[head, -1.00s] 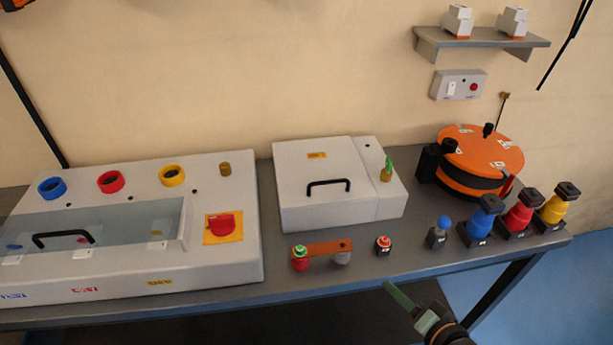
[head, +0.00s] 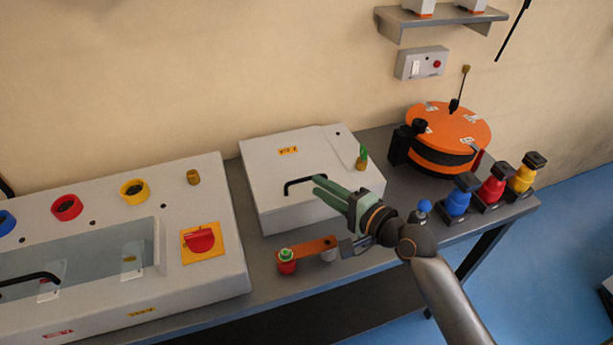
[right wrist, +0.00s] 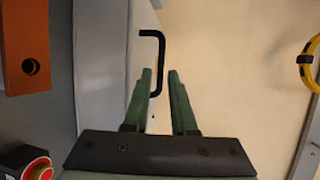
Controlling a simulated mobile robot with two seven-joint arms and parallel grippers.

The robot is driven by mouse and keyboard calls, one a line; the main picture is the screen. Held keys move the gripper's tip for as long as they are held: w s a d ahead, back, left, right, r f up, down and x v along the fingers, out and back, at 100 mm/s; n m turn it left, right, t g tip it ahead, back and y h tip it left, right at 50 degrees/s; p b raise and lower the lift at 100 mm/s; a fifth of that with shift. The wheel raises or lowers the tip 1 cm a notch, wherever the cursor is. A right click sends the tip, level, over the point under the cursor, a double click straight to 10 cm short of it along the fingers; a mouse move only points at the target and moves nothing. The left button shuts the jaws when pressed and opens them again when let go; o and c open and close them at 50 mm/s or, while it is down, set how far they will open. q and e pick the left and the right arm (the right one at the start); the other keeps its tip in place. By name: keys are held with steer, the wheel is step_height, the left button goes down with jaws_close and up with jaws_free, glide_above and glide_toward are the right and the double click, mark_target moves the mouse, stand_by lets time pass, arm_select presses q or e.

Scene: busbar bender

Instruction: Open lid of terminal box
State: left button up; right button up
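The terminal box (head: 278,165) is a light grey box on the bench, with its lid down. A black bar handle (head: 290,185) stands on the lid and also shows in the right wrist view (right wrist: 160,50). My right gripper (head: 318,186) is at the front of the box, its green fingers pointing at the handle and overlapping its right end. In the right wrist view the gripper (right wrist: 160,75) has a gap between its fingers, and the handle's bar shows in line with that gap. I cannot tell whether they touch. My left gripper is out of view.
A brass post with a green top (head: 362,160) stands at the box's right. A larger grey machine (head: 210,275) stands left. An orange drum (head: 450,135) and coloured posts (head: 490,190) stand right.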

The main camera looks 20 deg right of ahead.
mark_target(309, 180)
steer(key=x, duration=0.5)
jaws_close()
steer(key=shift+f, duration=0.1)
stand_by(1.3)
